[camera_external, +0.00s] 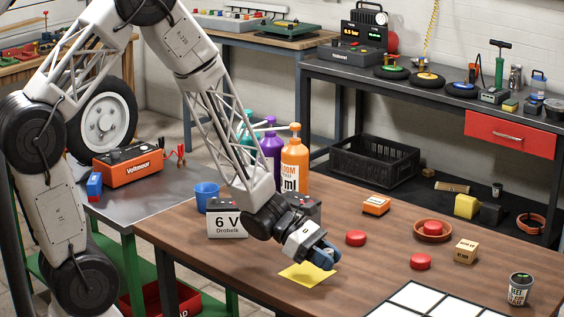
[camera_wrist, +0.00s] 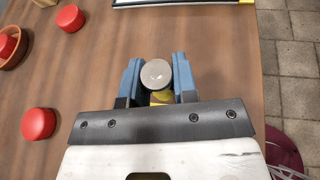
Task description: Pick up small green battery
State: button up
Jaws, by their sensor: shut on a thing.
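My gripper (camera_external: 322,258) is low over the wooden table, beside and partly over a yellow paper square (camera_external: 305,275). In the wrist view its two blue fingers (camera_wrist: 158,78) are shut on the small battery (camera_wrist: 156,72), which shows as a round, grey metal end between them. The battery's green side does not show. In the outside view the fingers hide the battery. A bit of yellow (camera_wrist: 160,98) shows below it between the fingers. I cannot tell whether the battery touches the table.
Red round caps (camera_external: 356,238) (camera_external: 420,261) lie to the right of the gripper. An orange box (camera_external: 376,205) and a small tan box (camera_external: 466,251) are farther off. A white "6 V" battery (camera_external: 227,224) stands left of the gripper. A white-celled panel (camera_external: 420,302) lies at the front.

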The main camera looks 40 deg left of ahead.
jog(key=s+a, duration=0.2)
jog(key=s, duration=0.2)
jog(key=s+a, duration=0.2)
jog(key=s, duration=0.1)
jog(key=s+a+r, duration=0.1)
jog(key=s+a, duration=0.1)
jog(key=s, duration=0.2)
jog(key=shift+s+a+r, duration=0.1)
jog(key=shift+s, duration=0.25)
